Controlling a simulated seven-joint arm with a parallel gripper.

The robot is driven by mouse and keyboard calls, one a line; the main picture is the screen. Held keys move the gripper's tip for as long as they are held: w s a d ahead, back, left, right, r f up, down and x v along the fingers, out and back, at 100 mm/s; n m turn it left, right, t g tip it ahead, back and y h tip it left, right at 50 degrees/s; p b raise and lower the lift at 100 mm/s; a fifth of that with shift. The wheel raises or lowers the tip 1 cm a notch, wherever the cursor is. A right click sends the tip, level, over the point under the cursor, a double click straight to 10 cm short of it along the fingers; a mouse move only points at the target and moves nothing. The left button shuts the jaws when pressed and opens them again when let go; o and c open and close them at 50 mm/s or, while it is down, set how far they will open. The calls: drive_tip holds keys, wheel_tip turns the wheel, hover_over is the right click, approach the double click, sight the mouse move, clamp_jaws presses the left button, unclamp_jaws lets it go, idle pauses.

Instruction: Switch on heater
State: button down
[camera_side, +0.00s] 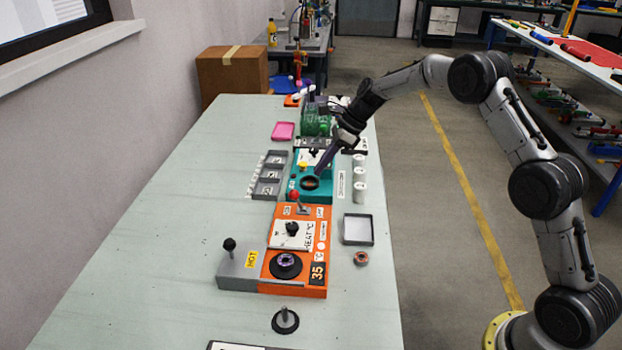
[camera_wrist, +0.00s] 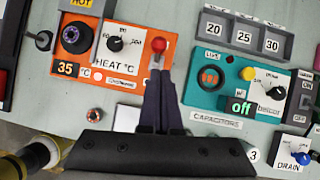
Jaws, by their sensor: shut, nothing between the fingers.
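The heater is an orange box (camera_side: 280,212) with a dial marked HEAT °C, also in the wrist view (camera_wrist: 100,78). Its dial knob (camera_wrist: 115,43) is black, and its display (camera_wrist: 66,68) reads 35. A red ball-topped lever (camera_side: 294,195) stands at the heater's end near the teal unit; in the wrist view its red ball (camera_wrist: 157,47) lies just beyond my fingertips. My gripper (camera_side: 318,172) is shut and empty, pointing down over the teal unit's near part in the side view. Whether the fingertips touch the lever cannot be told; they look apart in the side view.
A teal unit (camera_wrist: 200,86) with a yellow button, black dial and "off" display stands beside the heater. A grey block with a black-knobbed lever (camera_side: 229,245) adjoins the heater. Grey trays (camera_side: 271,177), a square tray (camera_side: 358,229) and white cups (camera_side: 360,174) flank the units. The left table side is clear.

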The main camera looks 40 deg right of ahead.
drive_tip(key=a+v, duration=0.1)
drive_tip(key=v, duration=0.5)
drive_tip(key=shift+w+r, duration=0.35)
drive_tip(key=shift+r, duration=0.1)
drive_tip(key=s+a+r+n+t, duration=0.1)
drive_tip(key=s+a+r, duration=0.1)
drive_tip(key=r, duration=0.4)
drive_tip(key=s+a+r+n, duration=0.1)
drive_tip(key=s+a+r, duration=0.1)
drive_tip(key=r, duration=0.4)
drive_tip(key=s+a+r+n+t+h, duration=0.15)
drive_tip(key=s+r+n, duration=0.25)
drive_tip(key=s, duration=0.6)
drive_tip(key=s+a+r+n+h, duration=0.1)
drive_tip(key=s+a+r+n, duration=0.25)
drive_tip(key=s, duration=0.65)
drive_tip(key=s+d+f+n+h, duration=0.1)
drive_tip(key=s+d+f+n, duration=0.1)
drive_tip(key=s+f+n, duration=0.3)
drive_tip(key=s+d+f+n+h, duration=0.1)
drive_tip(key=s+d+f+n, duration=0.1)
drive_tip(key=s+f+n, duration=0.4)
drive_tip(key=s+n, duration=0.5)
drive_tip(key=s, duration=0.1)
drive_tip(key=shift+s+d+f+h, duration=0.15)
drive_tip(key=shift+s+d+h, duration=0.15)
drive_tip(key=shift+h, duration=0.05)
